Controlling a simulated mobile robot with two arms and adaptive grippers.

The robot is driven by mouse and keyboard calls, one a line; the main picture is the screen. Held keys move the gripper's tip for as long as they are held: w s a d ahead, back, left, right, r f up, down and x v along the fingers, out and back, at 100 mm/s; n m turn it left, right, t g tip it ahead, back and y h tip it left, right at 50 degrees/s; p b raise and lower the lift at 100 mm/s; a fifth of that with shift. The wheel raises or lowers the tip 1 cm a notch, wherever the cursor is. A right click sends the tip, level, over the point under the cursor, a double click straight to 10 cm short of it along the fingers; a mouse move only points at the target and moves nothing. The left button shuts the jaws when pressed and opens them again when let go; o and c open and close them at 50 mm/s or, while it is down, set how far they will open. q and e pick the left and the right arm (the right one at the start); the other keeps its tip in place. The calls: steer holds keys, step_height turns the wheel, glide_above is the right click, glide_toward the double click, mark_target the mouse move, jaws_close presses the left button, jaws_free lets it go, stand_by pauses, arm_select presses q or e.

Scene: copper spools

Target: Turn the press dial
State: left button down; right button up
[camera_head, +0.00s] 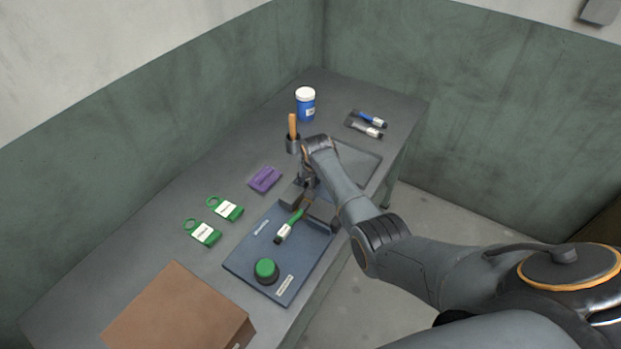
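Grey press blocks (322,214) stand at the far end of this plate. A green stick-like item (289,228) with a white label and black end lies between the blocks and the plate's middle. My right gripper (307,186) points down over the press blocks, well beyond the dial and apart from it. Its fingers are small and partly hidden by the wrist, so I cannot tell their opening. My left gripper is out of view.
A brown box (180,312) stands at the near left. Two green tags (203,232) and a purple item (265,179) lie left of the plate. A cup (293,144) with a wooden handle, a blue jar (306,106) and labelled items (365,128) are at the back.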

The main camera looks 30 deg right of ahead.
steer(key=m, duration=0.2)
steer(key=shift+a+m+g+h, duration=0.15)
steer(key=shift+m+g+h, duration=0.15)
steer(key=shift+h, duration=0.1)
steer(key=m+b, duration=0.2)
steer(key=shift+w+f+m+g+h, duration=0.1)
steer(key=shift+f+m+g+h, duration=0.05)
steer(key=shift+m+g+h, duration=0.2)
steer(key=m+g+h+b, duration=0.1)
steer(key=m+b, duration=0.2)
steer(key=m, duration=0.1)
steer(key=shift+a+f+b, duration=0.1)
steer(key=shift+b, duration=0.3)
steer(key=shift+w+r+m+g+b, duration=0.15)
steer(key=shift+m+g+b, duration=0.3)
steer(key=shift+m+b, duration=0.65)
steer(key=shift+r, duration=0.1)
steer(key=o, duration=1.2)
steer(key=shift+r, duration=0.1)
